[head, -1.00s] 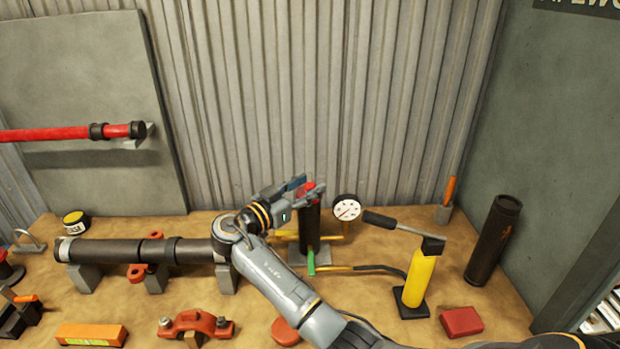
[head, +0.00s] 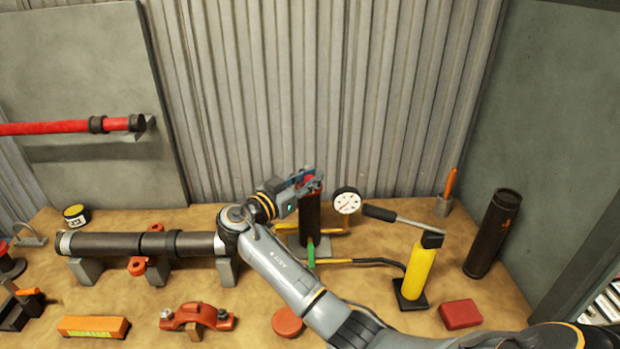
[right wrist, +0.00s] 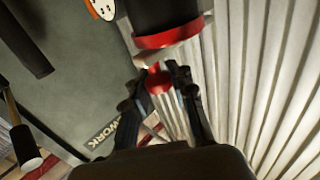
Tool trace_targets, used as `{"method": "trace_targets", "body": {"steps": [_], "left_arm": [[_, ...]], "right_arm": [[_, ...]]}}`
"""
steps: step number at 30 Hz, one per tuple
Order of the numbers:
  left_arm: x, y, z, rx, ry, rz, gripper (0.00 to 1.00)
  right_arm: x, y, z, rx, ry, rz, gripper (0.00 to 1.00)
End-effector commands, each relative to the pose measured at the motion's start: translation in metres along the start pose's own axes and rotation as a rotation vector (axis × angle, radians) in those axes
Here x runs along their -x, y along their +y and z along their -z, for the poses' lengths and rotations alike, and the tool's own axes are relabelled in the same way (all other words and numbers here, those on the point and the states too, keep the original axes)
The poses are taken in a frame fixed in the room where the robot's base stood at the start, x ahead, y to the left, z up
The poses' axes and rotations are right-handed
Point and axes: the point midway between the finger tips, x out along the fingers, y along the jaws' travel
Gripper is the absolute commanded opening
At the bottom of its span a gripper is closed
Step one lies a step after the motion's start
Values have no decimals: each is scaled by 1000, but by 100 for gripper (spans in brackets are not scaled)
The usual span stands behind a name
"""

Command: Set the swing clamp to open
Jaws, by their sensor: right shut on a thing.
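The swing clamp (head: 309,214) appears to be the upright black cylinder with a red top part at the back of the bench, right of the pipe. My right gripper (head: 309,181) is at its top, its forearm reaching in from the lower right. In the right wrist view, a small red piece (right wrist: 158,82) sits between the fingertips of the right gripper (right wrist: 160,76), which is shut on it. The black body with a red band (right wrist: 168,28) shows just beyond. The fingers partly hide the red piece. My left gripper is not in view.
A dial gauge (head: 346,201) and a yellow hand pump (head: 420,268) with a black handle stand to the right. A black pipe (head: 140,244) lies on supports at left. A dark tube (head: 492,235) stands far right. A red coupling (head: 196,318) lies in front.

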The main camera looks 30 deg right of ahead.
Motion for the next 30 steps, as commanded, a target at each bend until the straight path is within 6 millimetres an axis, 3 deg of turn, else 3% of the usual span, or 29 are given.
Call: {"method": "trace_targets", "body": {"steps": [14, 30], "left_arm": [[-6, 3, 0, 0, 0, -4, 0], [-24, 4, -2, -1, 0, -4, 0]], "right_arm": [[-6, 7, -4, 2, -2, 90, 0], [-37, 26, -5, 4, -5, 472, 0]]}}
